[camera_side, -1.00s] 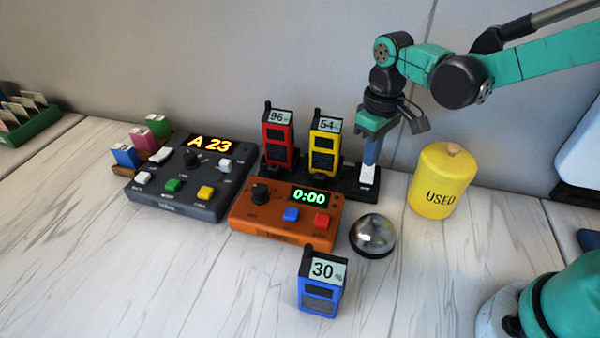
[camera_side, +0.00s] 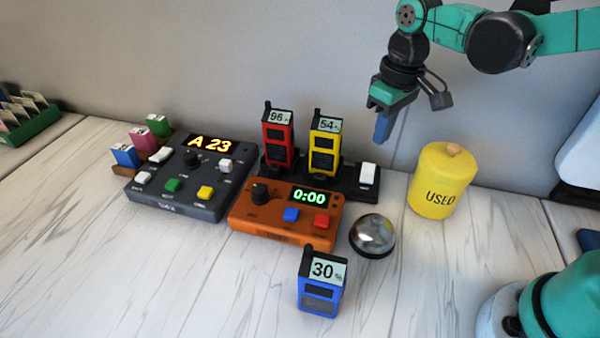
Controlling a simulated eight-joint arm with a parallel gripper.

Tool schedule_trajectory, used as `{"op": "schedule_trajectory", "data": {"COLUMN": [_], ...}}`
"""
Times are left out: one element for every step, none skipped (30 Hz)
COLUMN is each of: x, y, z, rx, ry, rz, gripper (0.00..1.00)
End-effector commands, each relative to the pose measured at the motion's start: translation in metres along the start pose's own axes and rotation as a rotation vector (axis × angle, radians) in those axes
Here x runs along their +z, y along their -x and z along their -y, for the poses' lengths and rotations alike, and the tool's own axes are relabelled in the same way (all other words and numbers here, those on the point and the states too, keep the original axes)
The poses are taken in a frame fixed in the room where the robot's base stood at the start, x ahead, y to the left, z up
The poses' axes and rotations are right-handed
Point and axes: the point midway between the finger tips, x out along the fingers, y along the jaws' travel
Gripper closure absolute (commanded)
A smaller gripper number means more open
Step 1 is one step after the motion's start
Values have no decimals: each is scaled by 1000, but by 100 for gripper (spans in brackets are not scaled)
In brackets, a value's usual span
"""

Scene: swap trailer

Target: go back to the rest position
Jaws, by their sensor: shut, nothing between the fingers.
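My gripper (camera_side: 382,128) is shut and empty, pointing down in the air above the right end of the black charging rack (camera_side: 362,189). It hangs apart from the white switch (camera_side: 368,174) on that end. A red handset (camera_side: 279,140) reading 96 and a yellow handset (camera_side: 323,146) reading 54 stand upright in the rack. A blue handset (camera_side: 320,285) reading 30 stands alone on the table at the front.
A yellow jar marked USED (camera_side: 441,182) stands right of my gripper. A silver dome (camera_side: 373,234), an orange timer (camera_side: 282,214) showing 0:00 and a dark console (camera_side: 190,180) showing A 23 sit on the table. The air around my gripper is clear.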

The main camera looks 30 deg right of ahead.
Motion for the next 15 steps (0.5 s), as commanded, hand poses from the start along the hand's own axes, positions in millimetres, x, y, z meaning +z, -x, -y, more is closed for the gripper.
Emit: {"op": "schedule_trajectory", "data": {"x": [8, 11, 17, 21, 26, 31, 35, 39, 44, 47, 50, 53, 55, 57, 58], "y": [6, 9, 13, 16, 18, 20, 22, 22, 23, 24, 24, 24, 23, 23, 22], "z": [-1, -1, -2, -2, -2, -3, -3, -4, -4, -4, -4, -4, -5, -5, -5], "rx": [7, 12, 19, 25, 30, 36, 40, 44, 49, 52, 55, 58, 59, 61, 63], "ry": [-19, -33, -51, -66, -80, -100, -115, -128, -145, -157, -167, -179, -188, -196, -204], "rz": [-41, -72, -116, -151, -187, -233, -266, -299, -341, -370, -396, -429, -450, -470, -491], "gripper": [100, 100, 100, 100, 100, 100, 100, 100, 100, 100, 100, 100, 100, 100, 100]}}
